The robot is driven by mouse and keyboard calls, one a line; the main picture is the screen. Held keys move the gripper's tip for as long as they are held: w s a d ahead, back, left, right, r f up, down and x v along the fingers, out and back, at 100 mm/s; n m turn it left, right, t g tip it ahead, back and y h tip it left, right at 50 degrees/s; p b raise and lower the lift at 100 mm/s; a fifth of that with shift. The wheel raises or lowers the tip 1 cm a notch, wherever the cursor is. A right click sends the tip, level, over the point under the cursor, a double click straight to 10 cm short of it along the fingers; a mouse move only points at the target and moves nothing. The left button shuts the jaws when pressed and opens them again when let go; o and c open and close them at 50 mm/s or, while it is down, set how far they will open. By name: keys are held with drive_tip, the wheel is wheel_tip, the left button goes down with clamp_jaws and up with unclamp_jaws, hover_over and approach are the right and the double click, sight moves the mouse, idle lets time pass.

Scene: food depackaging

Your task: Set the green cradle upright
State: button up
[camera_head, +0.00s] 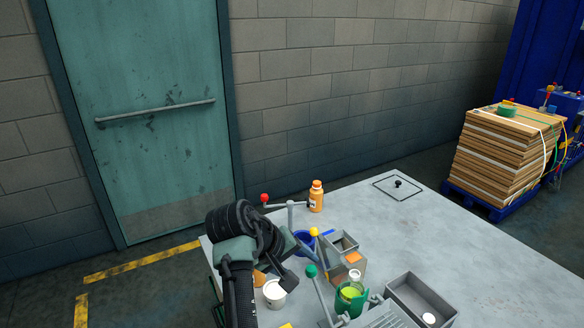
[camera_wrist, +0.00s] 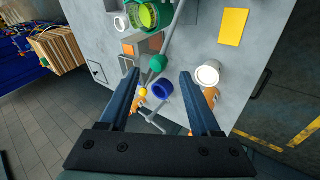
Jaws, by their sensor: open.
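The green cradle (camera_head: 343,308) is at the front of the table, with a yellow-green inside and a clear-topped container close behind it. It also shows at the top of the wrist view (camera_wrist: 134,16); its exact tilt is hard to tell. A grey lever with a green ball knob (camera_head: 311,271) stands just left of it; the knob also shows in the wrist view (camera_wrist: 158,63). My gripper (camera_wrist: 160,77) is open and empty, its fingertips on either side of the green knob in that view, apparently above it. My dark arm hides part of the table.
A blue cradle (camera_wrist: 163,89), a yellow knob (camera_head: 314,232) and a red knob (camera_head: 264,198) are close by. A white cup (camera_head: 274,293) stands left and a grey tray (camera_head: 447,310) right. An orange bottle (camera_head: 316,197) stands behind. The table's right side is mostly clear.

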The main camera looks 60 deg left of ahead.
drive_tip(key=shift+v, duration=1.45)
drive_tip(key=shift+w, duration=0.1)
